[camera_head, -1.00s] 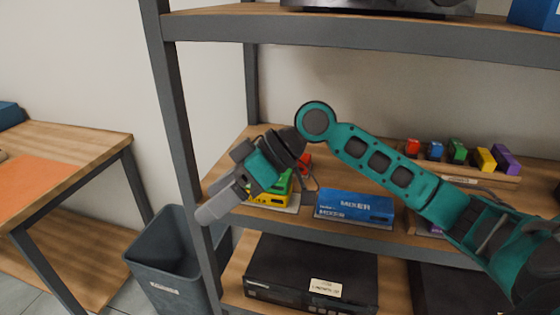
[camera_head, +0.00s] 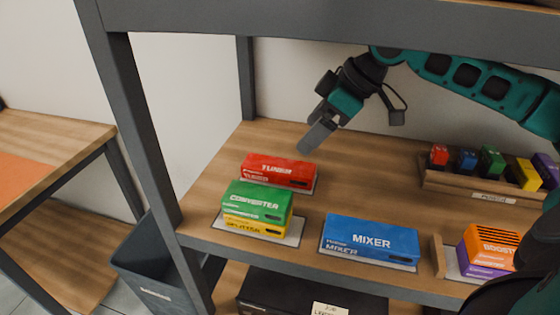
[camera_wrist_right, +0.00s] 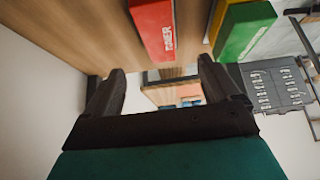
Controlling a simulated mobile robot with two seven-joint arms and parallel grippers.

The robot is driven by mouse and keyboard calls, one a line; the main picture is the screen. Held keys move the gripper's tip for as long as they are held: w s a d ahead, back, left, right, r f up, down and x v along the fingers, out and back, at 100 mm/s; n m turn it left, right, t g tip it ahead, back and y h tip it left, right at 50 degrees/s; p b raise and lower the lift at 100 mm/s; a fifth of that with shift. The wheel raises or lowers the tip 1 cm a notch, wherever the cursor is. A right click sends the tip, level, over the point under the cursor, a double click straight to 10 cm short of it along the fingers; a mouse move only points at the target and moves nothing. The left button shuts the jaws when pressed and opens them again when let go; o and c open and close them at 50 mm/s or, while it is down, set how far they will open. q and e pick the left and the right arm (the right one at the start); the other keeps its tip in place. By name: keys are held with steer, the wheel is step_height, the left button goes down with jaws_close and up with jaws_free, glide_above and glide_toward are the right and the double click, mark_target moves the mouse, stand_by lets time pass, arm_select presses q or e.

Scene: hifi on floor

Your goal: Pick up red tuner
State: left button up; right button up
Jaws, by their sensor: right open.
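The red tuner (camera_head: 279,171) is a flat red box lying on a pale mat on the shelf, behind the green converter box (camera_head: 257,201). My right gripper (camera_head: 308,150) hangs just above and behind the tuner's right end, apart from it. In the right wrist view the tuner (camera_wrist_right: 154,28) is at the top middle, beyond the two spread fingers of the gripper (camera_wrist_right: 162,80). Nothing is between the fingers. My left gripper is not in view.
A yellow splitter box (camera_head: 254,226) lies under the converter. A blue mixer (camera_head: 371,240) and orange boost box (camera_head: 490,245) stand right. A wooden rack (camera_head: 482,190) holds small coloured blocks. A grey shelf post (camera_head: 130,120) stands left; the upper shelf (camera_head: 330,18) is overhead.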

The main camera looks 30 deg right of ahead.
mark_target(279, 165)
steer(key=x, duration=0.6)
steer(key=shift+a+f, duration=0.15)
steer(key=shift+f, duration=0.15)
steer(key=shift+b+x, duration=0.4)
steer(key=shift+x, duration=2.7)
steer(key=shift+w, duration=0.2)
steer(key=shift+d, duration=0.2)
steer(key=shift+c, duration=0.3)
steer(key=shift+r, duration=0.1)
steer(key=c, duration=1.2)
